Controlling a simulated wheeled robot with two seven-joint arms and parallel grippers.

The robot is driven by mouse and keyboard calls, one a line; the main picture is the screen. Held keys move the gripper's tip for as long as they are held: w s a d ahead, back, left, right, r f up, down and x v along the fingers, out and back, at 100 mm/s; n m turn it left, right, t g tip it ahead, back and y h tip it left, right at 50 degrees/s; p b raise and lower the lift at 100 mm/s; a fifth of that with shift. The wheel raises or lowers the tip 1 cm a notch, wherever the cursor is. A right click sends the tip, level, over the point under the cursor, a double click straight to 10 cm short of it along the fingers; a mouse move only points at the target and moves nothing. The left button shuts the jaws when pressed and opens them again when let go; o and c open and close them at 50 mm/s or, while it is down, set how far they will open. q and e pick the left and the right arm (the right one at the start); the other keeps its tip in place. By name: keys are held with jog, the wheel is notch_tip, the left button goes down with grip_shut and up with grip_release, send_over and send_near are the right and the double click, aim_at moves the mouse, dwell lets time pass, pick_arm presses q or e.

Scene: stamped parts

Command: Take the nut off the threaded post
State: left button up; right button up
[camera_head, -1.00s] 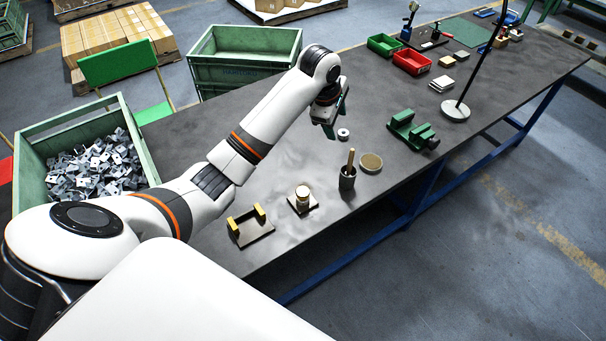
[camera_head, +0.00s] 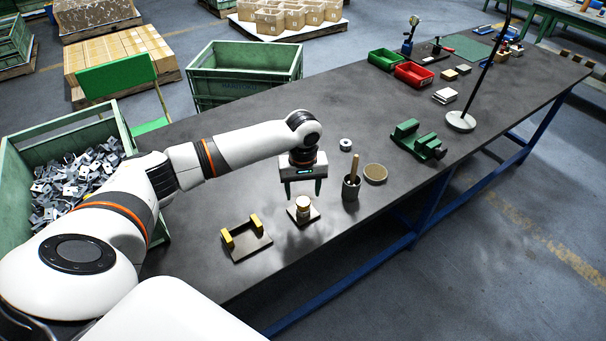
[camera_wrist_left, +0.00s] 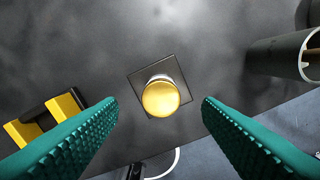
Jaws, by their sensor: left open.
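My left gripper (camera_head: 304,192) points down, open and empty, just above and slightly behind the nut. Its teal ridged fingers (camera_wrist_left: 159,103) stand apart on either side of the nut, with no contact visible. My right gripper is not in view.
A plate with yellow-ended uprights (camera_head: 250,240) lies left of the post. A dark cup with a wooden handle (camera_head: 351,190), a round shallow dish (camera_head: 375,173) and a pale ring (camera_head: 346,145) stand to the right. The bench (camera_head: 200,265) is clear towards the front left.

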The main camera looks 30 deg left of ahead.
aim_at(303, 201)
pick_arm(q)
jog(key=shift+f, duration=1.65)
jog(key=c, duration=1.1)
jog(key=shift+d+r+n+p, duration=0.15)
jog(key=shift+n+p, duration=0.35)
jog(key=shift+p, duration=0.4)
jog(key=shift+n+p, duration=1.5)
jog(key=shift+p, duration=0.3)
